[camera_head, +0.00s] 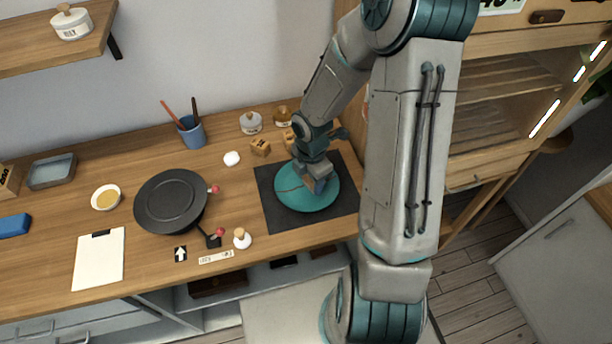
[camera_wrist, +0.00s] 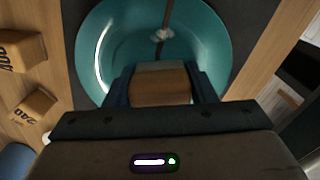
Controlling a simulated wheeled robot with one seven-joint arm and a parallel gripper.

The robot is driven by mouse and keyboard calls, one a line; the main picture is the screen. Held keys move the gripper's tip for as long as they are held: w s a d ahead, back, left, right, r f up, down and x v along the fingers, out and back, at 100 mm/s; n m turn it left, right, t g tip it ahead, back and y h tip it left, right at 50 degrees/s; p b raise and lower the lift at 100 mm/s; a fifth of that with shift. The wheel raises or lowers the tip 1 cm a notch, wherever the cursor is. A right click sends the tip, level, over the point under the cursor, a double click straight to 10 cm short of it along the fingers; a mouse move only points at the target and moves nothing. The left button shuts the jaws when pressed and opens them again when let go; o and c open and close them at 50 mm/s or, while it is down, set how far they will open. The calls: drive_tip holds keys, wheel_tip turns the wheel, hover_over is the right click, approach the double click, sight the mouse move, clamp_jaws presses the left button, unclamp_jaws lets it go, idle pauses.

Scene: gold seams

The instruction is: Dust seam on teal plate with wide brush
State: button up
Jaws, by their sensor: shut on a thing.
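The teal plate (camera_head: 292,204) lies on a dark mat, and it fills the upper part of the wrist view (camera_wrist: 212,50). A dark brown seam (camera_wrist: 168,14) runs in from the plate's far rim to a small whitish patch (camera_wrist: 162,34). My gripper (camera_head: 319,187) is low over the plate's right half. Its blue fingers are shut on a brown wooden block-shaped piece (camera_wrist: 160,88). I cannot tell whether this piece is the wide brush; its underside and any contact with the plate are hidden.
Wooden blocks marked 240 (camera_wrist: 34,107) and 400 (camera_wrist: 22,50) sit beside the mat (camera_head: 268,209). A blue cup (camera_head: 193,134) with two handles and lidded jars (camera_head: 251,123) stand behind. A black round disc (camera_head: 171,200) is left.

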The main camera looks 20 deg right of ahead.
drive_tip(key=shift+w+d+p, duration=0.5)
drive_tip(key=shift+d, duration=0.25)
drive_tip(key=shift+s+d, duration=0.45)
drive_tip(key=shift+d, duration=0.25)
drive_tip(key=shift+w+p, duration=0.45)
drive_tip(key=shift+s+a, duration=0.1)
drive_tip(key=shift+s, duration=0.3)
drive_tip(key=shift+w, duration=0.3)
drive_tip(key=shift+s, duration=0.15)
drive_tip(key=shift+r+p, duration=0.1)
drive_tip(key=shift+p, duration=0.4)
